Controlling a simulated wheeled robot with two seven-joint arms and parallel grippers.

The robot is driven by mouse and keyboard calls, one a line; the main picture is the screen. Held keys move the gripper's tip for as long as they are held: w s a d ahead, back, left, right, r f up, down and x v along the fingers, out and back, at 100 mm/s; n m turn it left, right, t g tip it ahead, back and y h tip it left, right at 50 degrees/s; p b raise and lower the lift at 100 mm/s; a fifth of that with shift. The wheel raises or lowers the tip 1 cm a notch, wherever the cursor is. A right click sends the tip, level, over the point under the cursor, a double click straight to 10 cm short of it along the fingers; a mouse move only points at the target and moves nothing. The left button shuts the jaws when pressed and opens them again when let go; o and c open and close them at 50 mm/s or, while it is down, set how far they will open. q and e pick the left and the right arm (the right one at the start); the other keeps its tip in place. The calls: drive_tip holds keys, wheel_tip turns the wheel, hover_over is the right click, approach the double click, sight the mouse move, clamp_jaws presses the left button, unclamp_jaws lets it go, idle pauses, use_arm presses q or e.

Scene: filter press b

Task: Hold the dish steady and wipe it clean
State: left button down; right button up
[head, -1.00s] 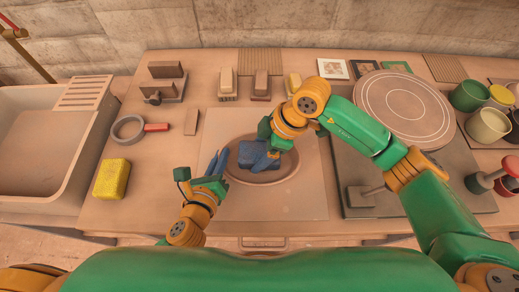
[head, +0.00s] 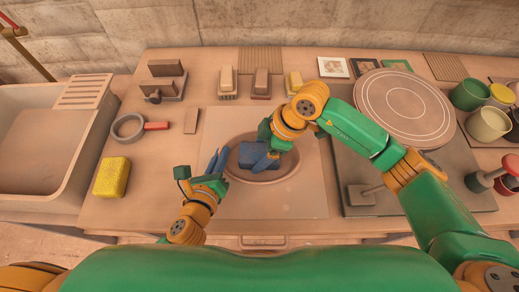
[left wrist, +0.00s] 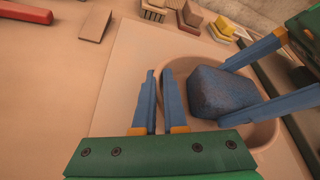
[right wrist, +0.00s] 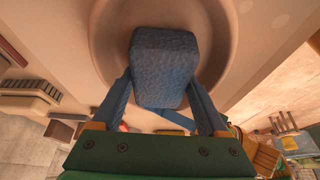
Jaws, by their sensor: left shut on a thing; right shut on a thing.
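The dish (head: 290,172) is a shallow oval tan bowl lying on a pale square board. It also shows in the left wrist view (left wrist: 262,134) and the right wrist view (right wrist: 218,72). My left gripper (head: 217,160) is shut on the dish's left rim, one finger on each side of the wall. My right gripper (head: 266,157) is shut on a blue sponge (head: 250,154), holding it over the inside of the dish. The sponge looks rough and block-shaped in the right wrist view (right wrist: 164,65). The sponge hides part of the dish floor, and I cannot tell whether it presses on it.
A yellow sponge (head: 111,177) lies at the left, near a sink (head: 40,150). A grey ring (head: 128,127) and several brushes stand behind. A round disc (head: 404,105) on a dark slab and several cups (head: 488,124) fill the right. The board (head: 310,205) around the dish is clear.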

drive_tip(key=shift+f, duration=0.25)
drive_tip(key=shift+d, duration=0.1)
drive_tip(key=shift+d, duration=0.4)
drive_tip(key=shift+a, duration=0.95)
drive_tip(key=shift+d, duration=1)
drive_tip(key=shift+a, duration=1.05)
drive_tip(key=shift+d, duration=1.05)
drive_tip(key=shift+a+f, duration=0.1)
drive_tip(key=shift+a, duration=0.85)
